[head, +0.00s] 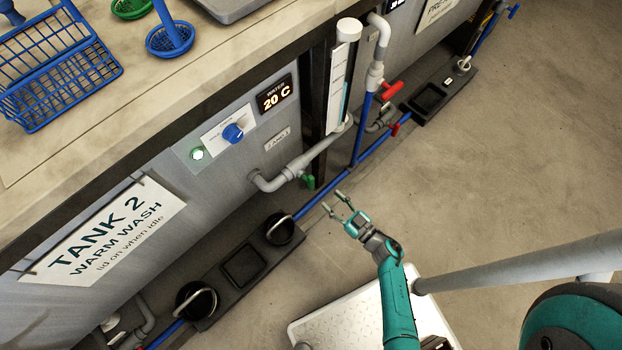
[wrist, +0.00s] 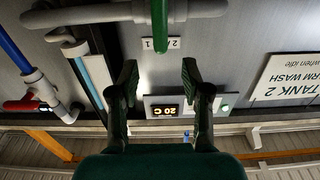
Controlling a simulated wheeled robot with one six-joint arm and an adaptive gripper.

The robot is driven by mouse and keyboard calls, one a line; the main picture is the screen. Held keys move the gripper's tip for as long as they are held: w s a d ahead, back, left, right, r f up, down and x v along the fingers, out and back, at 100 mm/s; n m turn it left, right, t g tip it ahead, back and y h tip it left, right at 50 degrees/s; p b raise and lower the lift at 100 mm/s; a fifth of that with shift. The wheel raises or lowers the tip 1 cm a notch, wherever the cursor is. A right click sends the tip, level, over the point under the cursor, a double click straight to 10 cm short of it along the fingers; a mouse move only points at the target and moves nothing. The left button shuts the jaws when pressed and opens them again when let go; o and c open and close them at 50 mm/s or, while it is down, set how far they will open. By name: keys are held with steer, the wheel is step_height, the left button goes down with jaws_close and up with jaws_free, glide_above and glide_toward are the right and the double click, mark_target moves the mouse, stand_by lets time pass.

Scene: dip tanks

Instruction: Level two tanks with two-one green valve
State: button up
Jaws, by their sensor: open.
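The green valve handle (head: 309,182) sits on the grey pipe (head: 290,172) that runs low across the tank front. In the head view it points down. In the wrist view the green handle (wrist: 159,28) crosses the pipe at the top, centred between my fingers but beyond their tips. A small label reading 2 and 1 (wrist: 160,43) is on the wall by it. My gripper (head: 335,204) is open and empty, just right of and below the handle in the head view, apart from it. Tank 2 (head: 215,180) has a 20 C display (head: 274,95).
Red valve handles (head: 392,90) are on the pipes to the right, by a blue pipe (head: 362,130). A clear level tube (head: 340,85) stands beside the pipe. Black floor units (head: 245,265) line the tank base. Baskets (head: 60,65) rest on the counter. Open floor lies right.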

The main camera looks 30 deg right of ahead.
mark_target(313, 182)
steer(key=x, duration=1)
steer(key=shift+w+a, duration=0.15)
steer(key=shift+w, duration=0.15)
jaws_close()
